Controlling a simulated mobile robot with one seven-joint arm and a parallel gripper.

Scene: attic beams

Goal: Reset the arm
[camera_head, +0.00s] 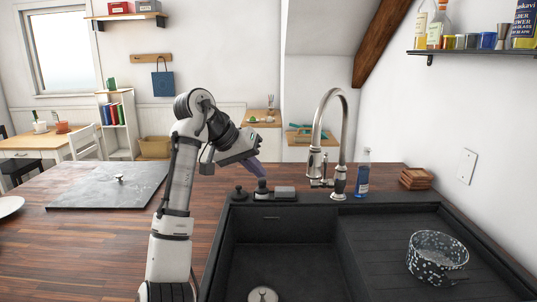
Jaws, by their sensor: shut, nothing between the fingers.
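My arm rises in the middle of the head view, left of the sink, with its elbow bent at the top. My gripper (257,170) hangs at the end of the folded arm, pointing down and right. It is shut and empty. It is close in the picture to a dark bottle-like item (262,187) at the sink's back edge. I cannot tell whether they touch.
A black sink (345,218) with a tall faucet (339,150) lies at the right. A speckled pot (437,256) stands on its drainboard. A blue bottle (363,178) and wooden coasters (416,179) are behind. A dark slab (90,190) lies on the wooden counter (110,245) at left.

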